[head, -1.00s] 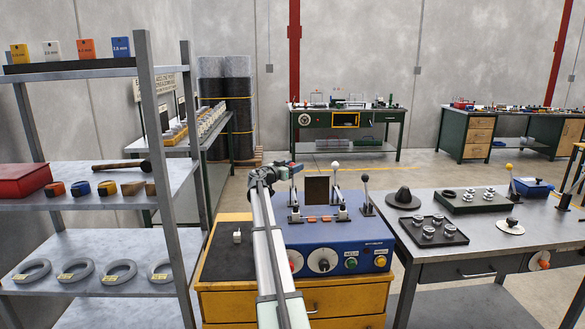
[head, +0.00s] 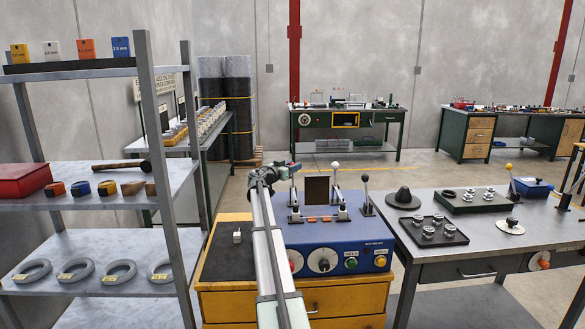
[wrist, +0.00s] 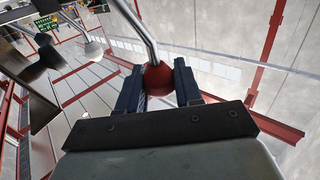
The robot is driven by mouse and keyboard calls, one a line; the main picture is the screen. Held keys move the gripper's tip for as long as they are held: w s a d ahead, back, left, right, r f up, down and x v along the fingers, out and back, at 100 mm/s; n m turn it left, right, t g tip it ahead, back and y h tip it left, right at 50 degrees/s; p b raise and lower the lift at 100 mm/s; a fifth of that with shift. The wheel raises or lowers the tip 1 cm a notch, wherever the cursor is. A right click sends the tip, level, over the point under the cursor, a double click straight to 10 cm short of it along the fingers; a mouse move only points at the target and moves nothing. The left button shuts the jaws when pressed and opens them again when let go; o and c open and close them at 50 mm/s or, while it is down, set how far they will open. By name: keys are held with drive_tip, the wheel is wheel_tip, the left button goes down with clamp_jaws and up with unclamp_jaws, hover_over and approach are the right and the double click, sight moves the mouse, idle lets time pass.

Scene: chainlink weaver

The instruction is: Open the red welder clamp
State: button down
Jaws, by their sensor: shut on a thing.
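The red ball knob (wrist: 159,79) sits on the end of a bent metal lever (wrist: 138,25) in the wrist view. The two dark fingers of my gripper (wrist: 158,86) are shut on this knob, one on each side. In the head view my gripper (head: 292,166) is at the left lever of the blue welder (head: 335,258).
A white-knobbed lever (head: 335,166) and a dark-knobbed lever (head: 365,180) stand just right of my gripper. A grey shelf rack (head: 160,180) stands at left. A grey table (head: 480,250) with small metal parts is at right. A small white block (head: 237,237) lies left of my arm.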

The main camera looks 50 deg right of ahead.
drive_tip(key=shift+w+d, duration=0.1)
drive_tip(key=shift+w+d+f+n+y, duration=0.2)
drive_tip(key=shift+w+d+n+y, duration=0.3)
drive_tip(key=shift+y, duration=0.1)
drive_tip(key=w+d+f+n+g+y, duration=0.1)
drive_tip(key=f+n+y, duration=0.1)
drive_tip(key=w+d+f+n+g+y, duration=0.1)
drive_tip(key=f+y, duration=0.1)
drive_tip(key=w+d+f+n+g+y, duration=0.1)
drive_tip(key=f+n+y, duration=0.1)
drive_tip(key=f+y, duration=0.1)
drive_tip(key=shift+w+d+n, duration=0.3)
drive_tip(key=shift+w+d, duration=0.05)
drive_tip(key=shift+s+f, duration=0.1)
drive_tip(key=shift+f, duration=0.7)
drive_tip(key=c, duration=1)
unclamp_jaws()
drive_tip(key=shift+f, duration=0.1)
drive_tip(key=shift+o, duration=1)
